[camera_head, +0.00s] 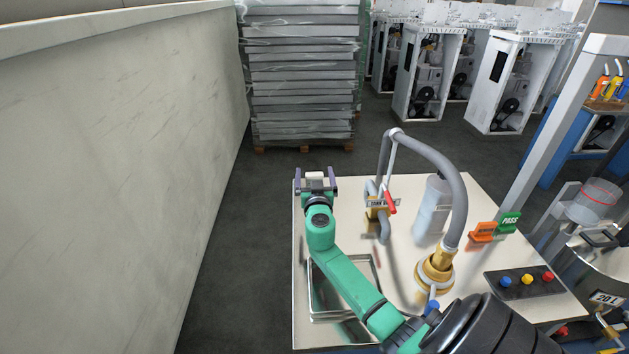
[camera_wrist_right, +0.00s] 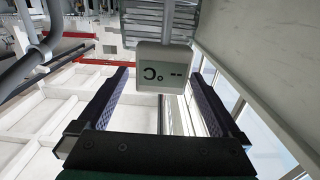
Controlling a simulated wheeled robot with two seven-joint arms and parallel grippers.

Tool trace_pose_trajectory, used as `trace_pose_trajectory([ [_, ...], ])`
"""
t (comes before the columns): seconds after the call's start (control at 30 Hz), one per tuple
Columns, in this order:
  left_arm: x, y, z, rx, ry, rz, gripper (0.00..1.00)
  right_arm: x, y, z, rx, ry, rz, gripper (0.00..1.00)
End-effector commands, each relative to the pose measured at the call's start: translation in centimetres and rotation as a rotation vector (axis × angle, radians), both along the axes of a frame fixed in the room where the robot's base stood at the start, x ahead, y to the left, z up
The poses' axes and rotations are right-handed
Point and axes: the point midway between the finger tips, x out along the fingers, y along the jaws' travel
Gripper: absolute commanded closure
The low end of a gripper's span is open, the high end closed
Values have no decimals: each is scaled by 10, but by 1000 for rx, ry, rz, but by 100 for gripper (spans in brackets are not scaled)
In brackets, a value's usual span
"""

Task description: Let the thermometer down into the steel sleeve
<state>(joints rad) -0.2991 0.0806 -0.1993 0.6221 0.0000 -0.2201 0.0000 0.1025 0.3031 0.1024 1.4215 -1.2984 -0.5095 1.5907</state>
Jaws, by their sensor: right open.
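The thermometer has a white box-shaped head (camera_head: 316,177) at the far left corner of the table. A thin stem (camera_wrist_right: 160,115) seems to run from the head. My right gripper (camera_head: 316,186) is open, with its two dark fingers on either side of the head; it also shows in the right wrist view (camera_wrist_right: 162,76), with gaps beside the head. I cannot make out the steel sleeve; what holds the thermometer is hidden. My left gripper is out of view.
A shallow metal tray (camera_head: 375,268) lies under my green arm. A valve with a red lever (camera_head: 390,203), a bent grey hose (camera_head: 450,175), a white bottle (camera_head: 432,210) and a button panel (camera_head: 524,282) stand to the right. A high wall (camera_head: 110,150) runs at left.

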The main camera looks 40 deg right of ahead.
Motion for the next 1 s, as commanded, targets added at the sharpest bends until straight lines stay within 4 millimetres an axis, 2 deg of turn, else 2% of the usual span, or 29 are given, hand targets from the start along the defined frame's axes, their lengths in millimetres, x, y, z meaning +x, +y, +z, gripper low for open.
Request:
trace_pose_trajectory([
  [0.1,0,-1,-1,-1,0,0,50,0,1,-1,0,0,1,0],
  [0.13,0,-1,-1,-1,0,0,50,0,1,-1,0,0,1,8],
  [0.27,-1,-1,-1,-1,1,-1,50,0,1,-1,0,0,1,57],
  [0.3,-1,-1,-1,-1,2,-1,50,0,1,-1,0,0,1,73],
  [0.33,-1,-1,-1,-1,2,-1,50,0,1,-1,0,0,1,84],
  [0.37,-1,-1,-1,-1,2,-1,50,-1,1,-1,0,0,1,91],
  [0.6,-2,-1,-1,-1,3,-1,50,-1,1,1,-1,-1,1,91],
  [0.73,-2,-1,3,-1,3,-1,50,0,1,11,1,-3,0,91],
  [0.87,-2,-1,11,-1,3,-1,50,-1,1,36,1,-6,2,91],
  [1.0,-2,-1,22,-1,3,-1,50,0,1,79,1,-10,1,91],
])
